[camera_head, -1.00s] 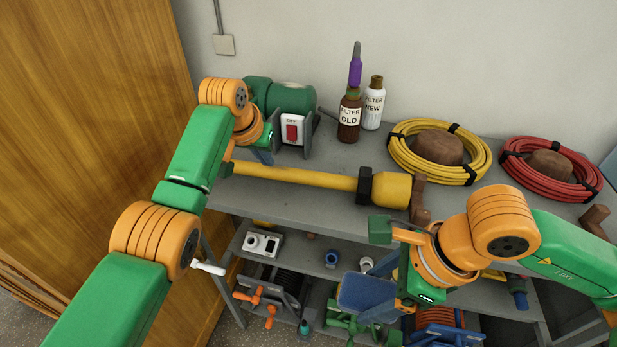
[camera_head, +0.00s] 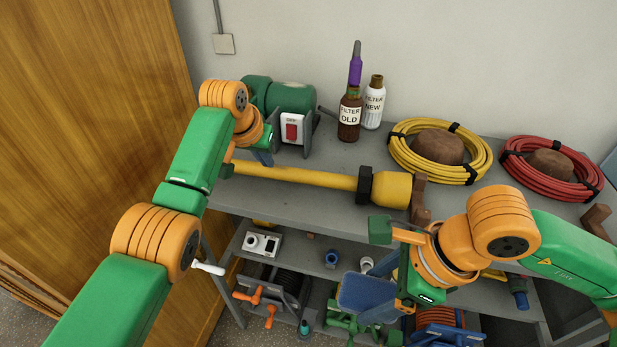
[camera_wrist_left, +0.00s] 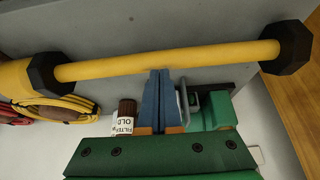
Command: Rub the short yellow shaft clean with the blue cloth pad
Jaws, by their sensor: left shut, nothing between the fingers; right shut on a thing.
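The yellow shaft (camera_head: 295,175) lies along the grey bench top, with a black collar (camera_head: 364,185) and a thicker yellow part at its right end. In the left wrist view the shaft (camera_wrist_left: 170,60) runs across the picture between two dark hexagonal collars. My left gripper (camera_head: 262,157) is at the shaft's left part, its tips partly hidden by the arm. In the wrist view its blue fingers (camera_wrist_left: 160,75) are shut and empty, tips close to the shaft; I cannot tell whether they touch. My right gripper (camera_head: 385,306) is shut on the blue cloth pad (camera_head: 365,291), in front of the bench and below the shaft.
A green motor with a red switch (camera_head: 292,127) stands behind the shaft's left part. A brown bottle (camera_head: 349,118) and white bottle (camera_head: 373,105) stand behind it. Yellow (camera_head: 402,160) and red (camera_head: 520,170) hose coils lie to the right. Lower shelves hold several tools.

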